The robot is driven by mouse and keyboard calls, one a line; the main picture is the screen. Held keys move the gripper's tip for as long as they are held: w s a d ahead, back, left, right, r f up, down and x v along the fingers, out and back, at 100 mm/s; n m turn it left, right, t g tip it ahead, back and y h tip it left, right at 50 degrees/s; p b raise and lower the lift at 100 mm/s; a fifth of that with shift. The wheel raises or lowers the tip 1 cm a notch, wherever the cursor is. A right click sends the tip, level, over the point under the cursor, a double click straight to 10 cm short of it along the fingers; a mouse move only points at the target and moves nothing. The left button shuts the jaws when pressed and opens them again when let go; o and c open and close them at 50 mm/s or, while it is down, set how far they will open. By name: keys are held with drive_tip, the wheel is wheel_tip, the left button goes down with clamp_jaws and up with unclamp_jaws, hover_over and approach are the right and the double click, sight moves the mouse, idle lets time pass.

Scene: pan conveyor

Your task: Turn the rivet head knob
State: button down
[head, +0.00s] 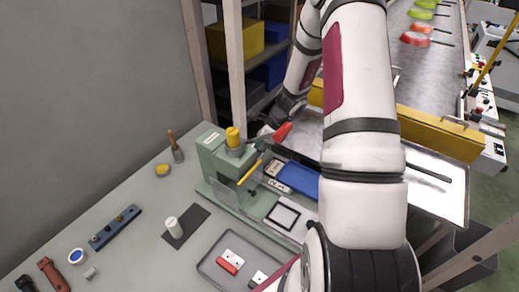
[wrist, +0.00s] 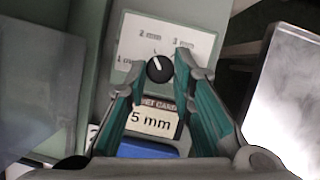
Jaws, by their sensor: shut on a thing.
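The rivet head knob (wrist: 159,70) is a small round black knob with a white pointer line, on a white dial plate (wrist: 190,42) marked 1 mm, 2 mm and 3 mm. The line points up and slightly left, roughly at the 2 mm mark. My gripper (wrist: 160,68) has its teal-sided fingers on both sides of the knob and is shut on it. In the head view, the green press (head: 212,160) with a yellow cap and red-handled lever (head: 282,132) stands on the bench; the knob is hidden there.
Below the knob, a card (wrist: 153,122) reads "5 mm", its left part covered by a finger. A blue tray (head: 298,178) and a framed white panel (head: 284,215) lie beside the press. A grey tray (head: 210,265) holds red and white parts. A conveyor (head: 430,60) carries pans behind.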

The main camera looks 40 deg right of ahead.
drive_tip(key=n, duration=0.1)
drive_tip(key=n+g+b, duration=0.1)
drive_tip(key=n, duration=0.1)
drive_tip(key=n+y+b, duration=0.1)
drive_tip(key=n, duration=0.1)
drive_tip(key=shift+w+d+f+g, duration=0.1)
drive_tip(key=shift+w+d+g, duration=0.1)
drive_tip(key=shift+w+g, duration=0.1)
drive_tip(key=n+g+b, duration=0.1)
drive_tip(key=n, duration=0.2)
drive_tip(key=n+g+b, duration=0.1)
drive_tip(key=n, duration=0.1)
drive_tip(key=shift+w+n+y+b, duration=0.15)
drive_tip(key=shift+n+y+b, duration=0.2)
drive_tip(key=shift+n+y, duration=0.05)
drive_tip(key=c, duration=1.4)
unclamp_jaws()
drive_tip(key=shift+o, duration=0.2)
drive_tip(key=v, duration=1.2)
